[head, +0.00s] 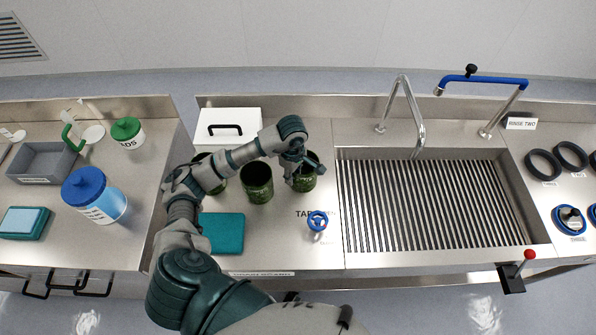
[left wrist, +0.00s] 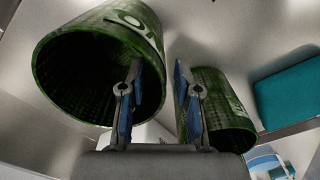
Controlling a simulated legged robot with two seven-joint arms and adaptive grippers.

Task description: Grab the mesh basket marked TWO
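Three dark green mesh baskets stand on the steel counter: a right one (head: 306,181), a middle one (head: 257,184) and a left one (head: 219,183) partly hidden behind my arm. My left gripper (head: 294,172) points down at the left rim of the right basket. In the left wrist view, the open gripper (left wrist: 156,85) has one finger across the mouth of the near basket (left wrist: 70,60) and the other finger outside, before another basket (left wrist: 225,115). My right gripper is out of view.
A white box (head: 229,118) stands behind. A slatted sink (head: 430,205) with a tall faucet (head: 416,125) is to the right.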

